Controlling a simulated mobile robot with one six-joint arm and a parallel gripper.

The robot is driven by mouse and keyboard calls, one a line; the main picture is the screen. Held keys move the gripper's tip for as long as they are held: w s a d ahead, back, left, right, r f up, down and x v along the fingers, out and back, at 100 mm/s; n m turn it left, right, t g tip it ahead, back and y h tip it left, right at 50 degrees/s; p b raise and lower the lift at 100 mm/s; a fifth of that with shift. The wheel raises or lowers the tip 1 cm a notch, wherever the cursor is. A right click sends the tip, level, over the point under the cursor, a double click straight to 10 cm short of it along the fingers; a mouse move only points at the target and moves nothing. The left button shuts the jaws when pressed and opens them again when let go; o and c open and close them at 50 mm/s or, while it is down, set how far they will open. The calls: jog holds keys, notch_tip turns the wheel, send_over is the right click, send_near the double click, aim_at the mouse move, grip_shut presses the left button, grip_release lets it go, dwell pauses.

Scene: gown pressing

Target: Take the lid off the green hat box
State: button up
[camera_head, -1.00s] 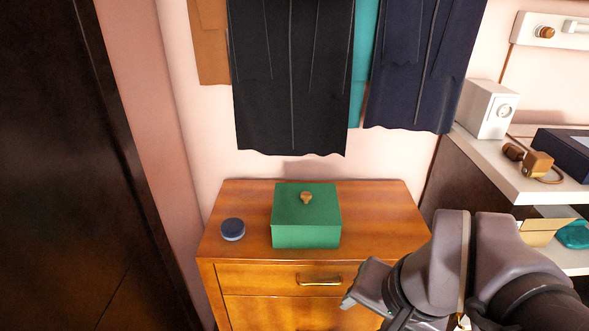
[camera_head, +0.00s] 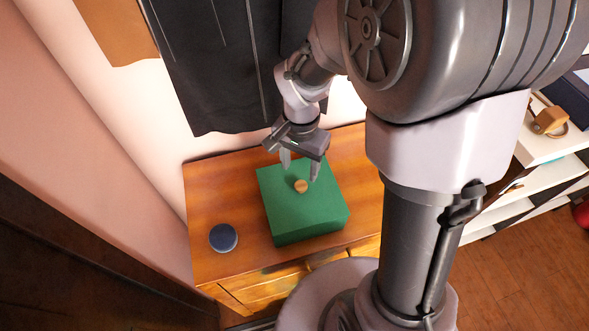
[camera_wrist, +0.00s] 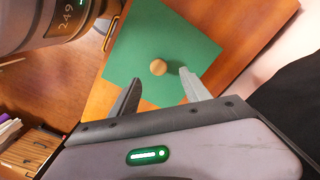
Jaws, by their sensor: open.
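The green hat box (camera_head: 303,212) sits on the wooden dresser with its lid on. A small round wooden knob (camera_head: 301,186) stands on the lid. My gripper (camera_head: 301,174) is open just above the lid, its fingers pointing down near the knob. In the wrist view the knob (camera_wrist: 158,67) lies ahead of the two fingertips (camera_wrist: 160,78), roughly between them, and nothing is held. I cannot tell the exact height of the fingertips above the lid.
A round dark blue tin (camera_head: 223,237) stands on the dresser (camera_head: 208,190) left of the box. Dark garments (camera_head: 205,70) hang close behind my gripper. White shelves (camera_head: 540,148) are at the right. The dresser top left of the box is mostly clear.

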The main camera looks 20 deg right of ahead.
aim_at(301, 185)
jog(key=f+b, duration=0.2)
jog(key=f, duration=0.5)
jog(key=shift+d+f, duration=0.2)
jog(key=shift+s+r, duration=0.1)
grip_shut()
